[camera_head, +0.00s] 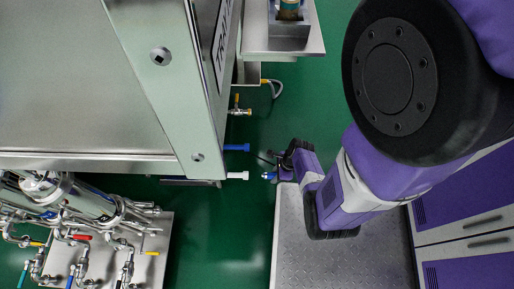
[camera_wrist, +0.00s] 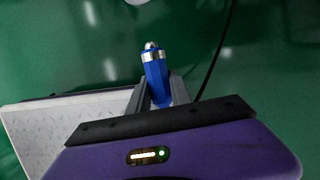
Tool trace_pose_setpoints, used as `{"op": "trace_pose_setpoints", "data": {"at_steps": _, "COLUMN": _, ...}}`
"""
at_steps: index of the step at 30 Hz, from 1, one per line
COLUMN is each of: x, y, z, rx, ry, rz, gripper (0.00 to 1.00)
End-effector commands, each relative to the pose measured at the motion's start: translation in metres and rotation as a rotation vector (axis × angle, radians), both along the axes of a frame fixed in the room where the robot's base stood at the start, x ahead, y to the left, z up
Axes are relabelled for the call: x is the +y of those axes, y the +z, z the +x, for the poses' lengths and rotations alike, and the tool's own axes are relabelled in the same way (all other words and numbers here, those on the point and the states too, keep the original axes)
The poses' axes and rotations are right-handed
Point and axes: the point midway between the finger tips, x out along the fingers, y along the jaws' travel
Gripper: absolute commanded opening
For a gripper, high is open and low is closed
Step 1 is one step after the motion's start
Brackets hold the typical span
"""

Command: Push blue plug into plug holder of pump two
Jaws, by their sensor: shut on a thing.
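The blue plug (camera_wrist: 156,75) has a silver metal tip and points away from my gripper in the wrist view. My gripper (camera_wrist: 158,96) is shut on its rear part, with a grey finger on each side. In the head view the blue plug (camera_head: 268,175) shows small at the end of my gripper (camera_head: 279,175), pointing left. A white fitting (camera_head: 238,175) sticks out of the machine's corner, to the left of the plug with a gap between. A blue fitting (camera_head: 236,147) sticks out above it in the picture. I cannot tell which holder belongs to pump two.
The large steel machine (camera_head: 150,100) fills the upper left. Pipes and valves (camera_head: 85,225) stand at lower left. A tread-plate platform (camera_head: 345,265) lies below my arm. A black cable (camera_wrist: 216,50) runs beside the plug. Green floor (camera_head: 235,235) is clear between machine and platform.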

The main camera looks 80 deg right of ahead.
Motion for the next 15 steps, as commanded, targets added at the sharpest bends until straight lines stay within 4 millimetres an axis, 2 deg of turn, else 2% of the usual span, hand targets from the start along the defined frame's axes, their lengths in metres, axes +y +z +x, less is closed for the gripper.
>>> {"op": "trace_pose_setpoints", "data": {"at_steps": 15, "x": 0.002, "y": 0.001, "z": 0.019, "rx": 0.0, "ry": 0.001, "rz": 0.0, "gripper": 0.0}}
